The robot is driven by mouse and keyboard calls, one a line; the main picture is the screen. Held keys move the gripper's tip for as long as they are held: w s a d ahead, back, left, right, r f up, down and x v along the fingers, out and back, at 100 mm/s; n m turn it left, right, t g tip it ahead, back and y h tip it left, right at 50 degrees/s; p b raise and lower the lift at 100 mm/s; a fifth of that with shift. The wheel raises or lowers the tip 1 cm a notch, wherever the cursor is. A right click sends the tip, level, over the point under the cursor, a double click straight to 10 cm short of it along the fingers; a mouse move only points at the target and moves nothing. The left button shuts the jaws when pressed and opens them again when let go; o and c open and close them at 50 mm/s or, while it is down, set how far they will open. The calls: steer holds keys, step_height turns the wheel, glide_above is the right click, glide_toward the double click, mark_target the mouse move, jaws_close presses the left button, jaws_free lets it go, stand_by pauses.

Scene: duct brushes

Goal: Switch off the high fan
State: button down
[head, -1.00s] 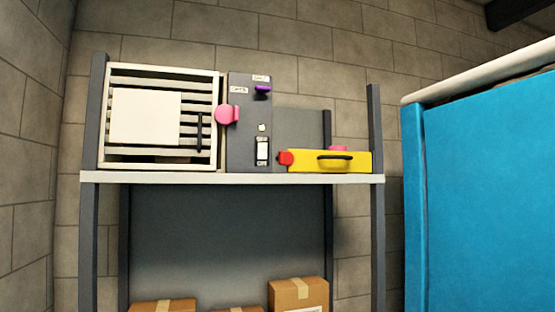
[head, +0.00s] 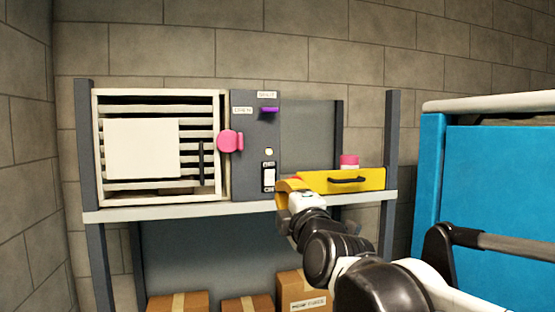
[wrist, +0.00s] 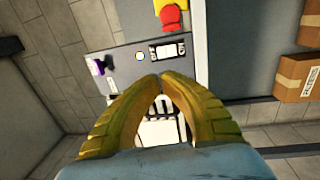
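The fan unit stands on the high shelf: a cream slatted box (head: 142,148) with a dark grey control panel (head: 243,170) at its right. The panel carries a white rocker switch (head: 268,178) with small labels above and below, a small pale-yellow light (head: 269,152) and a purple lever (head: 268,109). The wrist view also shows the switch (wrist: 167,51) and the light (wrist: 140,56). My gripper (head: 287,186) is just right of and slightly below the switch. In the wrist view its yellow fingertips (wrist: 160,77) meet with nothing between them, apart from the switch in the picture.
A yellow box (head: 345,180) with a black handle sits right of the panel, partly behind my gripper. Its red knob (wrist: 170,19) shows in the wrist view. A blue cabinet (head: 495,190) stands right; cardboard boxes (head: 303,291) lie below.

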mark_target(266, 170)
stand_by(0.3)
steer(key=p+x, duration=0.3)
steer(key=x, duration=1.1)
steer(key=shift+w+a+r, duration=0.1)
steer(key=shift+w+r, duration=0.1)
steer(key=shift+w, duration=0.25)
